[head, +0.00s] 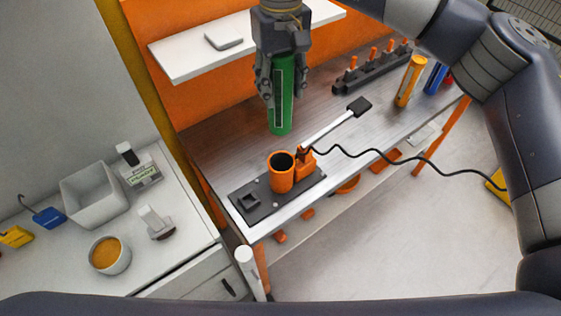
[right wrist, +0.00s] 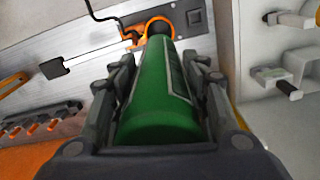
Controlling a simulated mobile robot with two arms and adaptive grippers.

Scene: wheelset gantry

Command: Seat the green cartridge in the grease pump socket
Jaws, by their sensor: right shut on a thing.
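My right gripper (head: 277,88) is shut on the green cartridge (head: 281,108) and holds it upright above the bench. In the right wrist view, the green cartridge (right wrist: 160,95) lies between both fingers of the gripper (right wrist: 165,85). The orange grease pump socket (head: 281,178) is an open, empty cup on a dark base plate (head: 262,207), below the cartridge's lower end and apart from it. In the right wrist view, the orange socket (right wrist: 160,22) shows past the far end of the cartridge, which hides part of it. My left gripper is not in view.
A pump lever with a black grip (head: 359,106) and a black hose (head: 375,153) extend right of the socket. A yellow cylinder (head: 410,82) and a blue cylinder (head: 436,79) stand at the bench's right end. A white shelf (head: 190,57) is behind the gripper.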

